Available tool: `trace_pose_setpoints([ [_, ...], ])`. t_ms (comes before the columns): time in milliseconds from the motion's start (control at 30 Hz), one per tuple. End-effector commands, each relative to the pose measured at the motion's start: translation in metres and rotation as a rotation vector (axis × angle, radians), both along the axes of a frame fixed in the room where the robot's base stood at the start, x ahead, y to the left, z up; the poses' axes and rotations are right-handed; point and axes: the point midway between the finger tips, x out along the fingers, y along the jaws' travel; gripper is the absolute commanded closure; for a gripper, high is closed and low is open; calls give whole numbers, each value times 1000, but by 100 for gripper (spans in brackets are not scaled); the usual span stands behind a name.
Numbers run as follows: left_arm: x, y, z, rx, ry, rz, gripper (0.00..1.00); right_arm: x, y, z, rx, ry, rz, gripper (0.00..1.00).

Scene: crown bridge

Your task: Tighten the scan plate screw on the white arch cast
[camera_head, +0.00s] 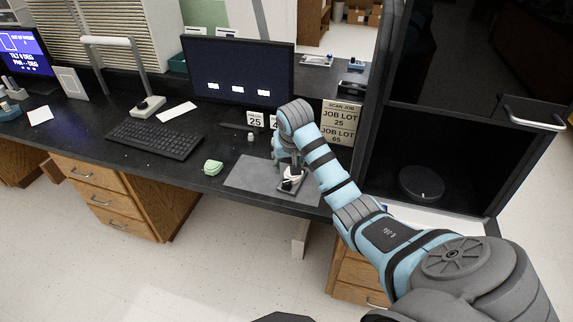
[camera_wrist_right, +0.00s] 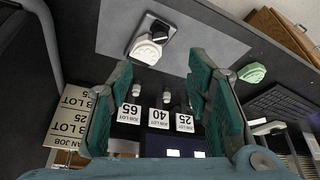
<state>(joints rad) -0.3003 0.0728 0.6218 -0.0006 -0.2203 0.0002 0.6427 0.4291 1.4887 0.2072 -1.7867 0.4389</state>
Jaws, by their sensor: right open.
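The white arch cast (camera_head: 293,174) sits on a dark scan plate near the right end of the grey mat (camera_head: 246,176). In the right wrist view the white cast (camera_wrist_right: 147,50) shows with a black screw knob (camera_wrist_right: 158,33) beside it. My right gripper (camera_wrist_right: 158,64) is open and empty, its green fingers spread apart with the cast beyond the fingertips. In the head view the arm partly hides this gripper just behind the cast. I cannot tell how tight the screw is. My left gripper is not in view.
A green arch cast (camera_head: 213,167) lies left of the mat. Small job-lot cards (camera_head: 255,119), a scan job sign (camera_head: 339,122) and a monitor (camera_head: 238,80) stand behind. A keyboard (camera_head: 155,138) lies left. A black cabinet (camera_head: 425,150) stands right. The mat's left part is clear.

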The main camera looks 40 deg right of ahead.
Motion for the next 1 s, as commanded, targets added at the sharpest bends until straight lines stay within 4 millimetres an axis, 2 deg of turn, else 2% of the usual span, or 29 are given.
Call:
trace_pose_setpoints([
  [67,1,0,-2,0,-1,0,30,3,-2,2,6,1,-12,55],
  [133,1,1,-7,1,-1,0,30,7,-4,-11,8,3,-11,55],
  [400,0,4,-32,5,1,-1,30,31,-18,-87,7,5,-8,55],
  [533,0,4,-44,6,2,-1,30,41,-24,-114,6,3,-8,55],
  [700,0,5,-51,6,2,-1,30,47,-28,-129,4,1,-6,55],
  [967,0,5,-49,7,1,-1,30,48,-29,-129,4,1,-6,55],
  [1000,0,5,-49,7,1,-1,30,48,-29,-129,4,1,-6,61],
])
